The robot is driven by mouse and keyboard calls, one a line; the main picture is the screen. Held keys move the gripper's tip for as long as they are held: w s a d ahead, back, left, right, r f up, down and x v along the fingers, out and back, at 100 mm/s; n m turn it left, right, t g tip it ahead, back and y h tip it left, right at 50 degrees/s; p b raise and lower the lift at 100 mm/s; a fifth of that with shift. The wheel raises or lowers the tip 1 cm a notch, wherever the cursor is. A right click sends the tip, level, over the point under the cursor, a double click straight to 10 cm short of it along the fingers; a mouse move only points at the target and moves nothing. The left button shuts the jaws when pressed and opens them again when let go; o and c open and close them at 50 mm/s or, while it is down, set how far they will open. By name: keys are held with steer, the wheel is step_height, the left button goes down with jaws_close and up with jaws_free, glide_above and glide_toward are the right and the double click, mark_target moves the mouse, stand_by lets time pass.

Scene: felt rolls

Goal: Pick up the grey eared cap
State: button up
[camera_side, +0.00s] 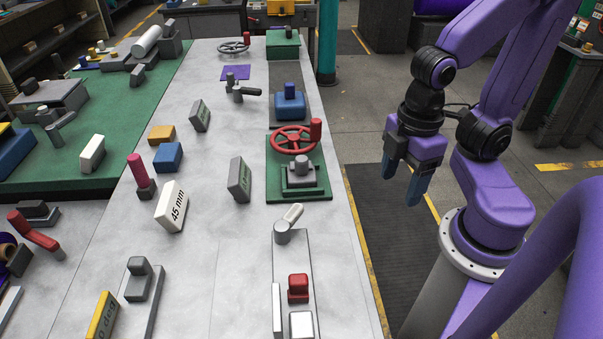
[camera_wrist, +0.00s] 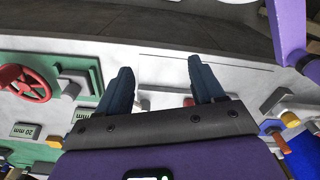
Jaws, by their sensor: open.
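I cannot pick out a grey eared cap for certain in either view. Several grey parts could be it: a stepped grey block (camera_side: 138,275) at the front left of the bench, a grey knobbed block (camera_side: 301,174) on a green plate, and a grey piece with a dark handle (camera_side: 238,90) farther back. My gripper (camera_side: 402,185) is open and empty, fingers pointing down, to the right of the bench and apart from everything on it. In the wrist view its two fingers (camera_wrist: 159,72) are spread with nothing between them.
A red handwheel (camera_side: 293,139) stands on the bench's right side; it also shows in the wrist view (camera_wrist: 25,83). A white 45 mm block (camera_side: 171,207), a blue block (camera_side: 168,157) and a red block (camera_side: 298,287) stand on the bench. The bench's middle front is clear.

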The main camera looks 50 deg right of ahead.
steer(key=shift+w, duration=0.1)
steer(key=shift+c, duration=0.3)
step_height(320, 180, up, 5)
steer(key=m+g+h, duration=0.1)
steer(key=h, duration=0.1)
glide_above(301, 158)
steer(key=w+a, duration=0.1)
steer(key=a, duration=0.1)
steer(key=f, duration=0.5)
steer(key=d+f, duration=0.1)
steer(key=f, duration=0.5)
steer(key=s+d+f, duration=0.1)
steer(key=f, duration=0.4)
steer(key=shift+s+f, duration=0.1)
steer(key=shift+f, duration=0.15)
jaws_close()
steer(key=shift+r, duration=0.1)
